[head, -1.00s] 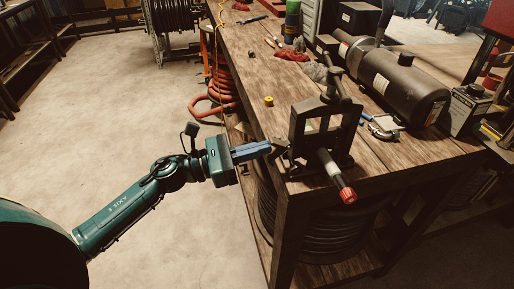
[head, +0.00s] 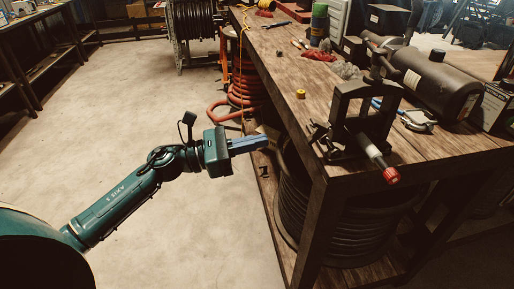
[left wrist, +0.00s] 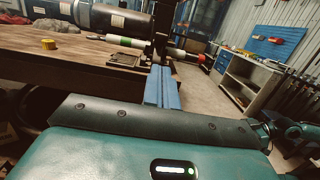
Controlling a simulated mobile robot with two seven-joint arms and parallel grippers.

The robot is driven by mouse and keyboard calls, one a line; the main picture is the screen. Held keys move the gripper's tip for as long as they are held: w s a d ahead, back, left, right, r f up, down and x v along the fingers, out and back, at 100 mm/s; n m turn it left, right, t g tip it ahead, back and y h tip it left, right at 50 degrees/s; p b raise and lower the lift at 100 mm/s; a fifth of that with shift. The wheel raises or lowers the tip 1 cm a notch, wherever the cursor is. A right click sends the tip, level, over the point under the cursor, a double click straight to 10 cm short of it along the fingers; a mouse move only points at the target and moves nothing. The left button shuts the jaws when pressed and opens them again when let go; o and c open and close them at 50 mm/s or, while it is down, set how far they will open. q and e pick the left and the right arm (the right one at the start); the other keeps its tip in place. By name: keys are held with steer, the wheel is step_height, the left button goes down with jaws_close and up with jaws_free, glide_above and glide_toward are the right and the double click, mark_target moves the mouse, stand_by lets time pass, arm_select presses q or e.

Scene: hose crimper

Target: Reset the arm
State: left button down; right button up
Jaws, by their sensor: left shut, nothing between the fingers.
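My left arm reaches in from the left in the head view. Its gripper (head: 262,142) is shut and empty, with the blue fingers together, in the air just left of the workbench (head: 318,160) edge. In the left wrist view the closed blue fingers (left wrist: 162,84) point toward the bench and the crimper. The black hose crimper (head: 338,100) stands on the bench's near corner, to the right of the gripper and apart from it. A rod with a red end (head: 392,176) sticks out of its front. My right gripper is not in view.
A small yellow object (head: 301,94) lies on the bench behind the crimper. A black cylindrical tank (head: 438,82) lies at the right. An orange coiled hose (head: 246,88) hangs at the bench's side, and a black hose coil (head: 350,228) sits below. The floor at left is clear.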

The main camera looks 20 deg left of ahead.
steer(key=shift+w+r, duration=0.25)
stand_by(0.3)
